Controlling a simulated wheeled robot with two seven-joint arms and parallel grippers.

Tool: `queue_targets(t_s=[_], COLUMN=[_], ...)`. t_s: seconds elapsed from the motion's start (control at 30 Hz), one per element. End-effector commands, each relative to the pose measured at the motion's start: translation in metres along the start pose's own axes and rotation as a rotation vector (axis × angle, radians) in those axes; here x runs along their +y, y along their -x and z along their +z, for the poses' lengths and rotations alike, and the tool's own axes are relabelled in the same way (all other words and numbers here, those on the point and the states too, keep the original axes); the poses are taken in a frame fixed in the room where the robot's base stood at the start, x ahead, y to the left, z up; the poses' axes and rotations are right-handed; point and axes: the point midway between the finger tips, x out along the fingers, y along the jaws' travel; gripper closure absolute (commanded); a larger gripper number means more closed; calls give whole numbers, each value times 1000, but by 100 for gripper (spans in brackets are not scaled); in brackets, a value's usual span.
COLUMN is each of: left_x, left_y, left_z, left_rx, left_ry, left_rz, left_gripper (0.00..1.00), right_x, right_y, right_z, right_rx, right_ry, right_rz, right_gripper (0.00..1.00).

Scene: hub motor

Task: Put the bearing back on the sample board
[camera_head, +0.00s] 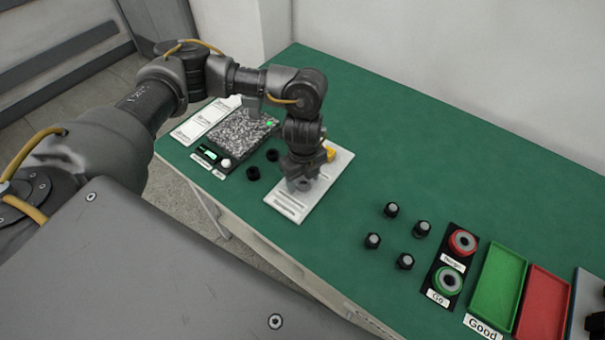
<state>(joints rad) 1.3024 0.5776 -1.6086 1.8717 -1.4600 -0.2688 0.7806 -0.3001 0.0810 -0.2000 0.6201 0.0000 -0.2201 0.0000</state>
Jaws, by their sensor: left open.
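The white sample board (332,172) lies on the green table, left of its middle. My left gripper (302,184) points down over the middle of the board, with its jaws open. A small grey round part shows at the fingertips, low over or on the board; it may be the bearing, but the fingers hide most of it and I cannot tell whether it touches the board. An orange-yellow part (330,154) shows just behind the gripper. My right gripper is out of view.
A speckled dark panel (238,137) and two black round parts (253,173) lie left of the board. Several black knobs (391,210), red and green buttons (447,281), a green tray (481,309) and a red tray (530,323) are at right. The back table is clear.

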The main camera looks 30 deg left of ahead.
Motion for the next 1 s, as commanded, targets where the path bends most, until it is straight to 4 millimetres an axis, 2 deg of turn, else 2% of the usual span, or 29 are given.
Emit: queue_targets(t_s=[0.17,0.4,0.6,0.8,1.0], left_x=[-1,-2,-1,0,0], left_y=[19,69,104,121,123], left_z=[1,1,1,0,0], left_rx=[-2,-4,-3,-1,0], left_ry=[-2,-2,-2,0,0], left_rz=[-4,-6,-4,-1,0], left_gripper=[40,40,40,40,40], right_x=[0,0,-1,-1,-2], right_y=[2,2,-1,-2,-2], right_z=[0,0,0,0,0], right_rx=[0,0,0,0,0], right_ry=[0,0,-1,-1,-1], right_rz=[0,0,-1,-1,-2], right_gripper=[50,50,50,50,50])
